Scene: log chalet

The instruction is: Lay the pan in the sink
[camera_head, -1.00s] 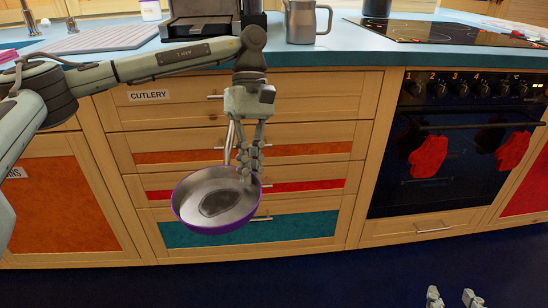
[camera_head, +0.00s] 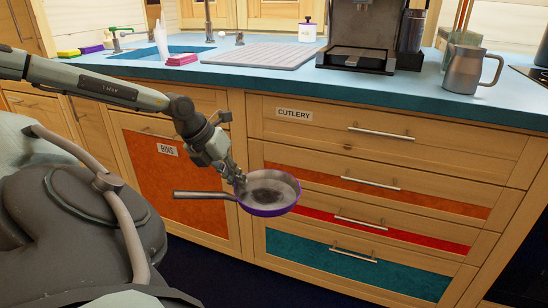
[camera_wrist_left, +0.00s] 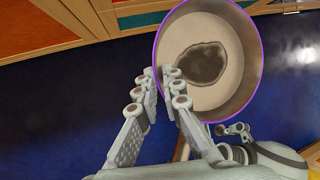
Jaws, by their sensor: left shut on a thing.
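The pan (camera_head: 284,188) is a round grey pan with a purple outside and a dark patch on its inner bottom. It is held in the air in front of the drawers, below counter height, its handle pointing left. My left gripper (camera_head: 238,183) is shut on the pan near where the handle meets the rim. In the left wrist view, the pan (camera_wrist_left: 235,60) shows beyond the fingertips (camera_wrist_left: 167,80). The sink (camera_head: 150,54) is a blue basin in the counter at the back left; its inside is mostly hidden. Grey parts, possibly my right gripper (camera_wrist_left: 238,130), show unclearly in the wrist view.
The counter edge (camera_head: 400,94) lies above and behind the pan. A ridged drainboard (camera_head: 262,54) is right of the sink. A pink sponge (camera_head: 182,60) is at the sink's front edge, with a tap (camera_head: 208,18) behind. A coffee machine (camera_head: 360,35) and metal jug (camera_head: 466,70) stand right.

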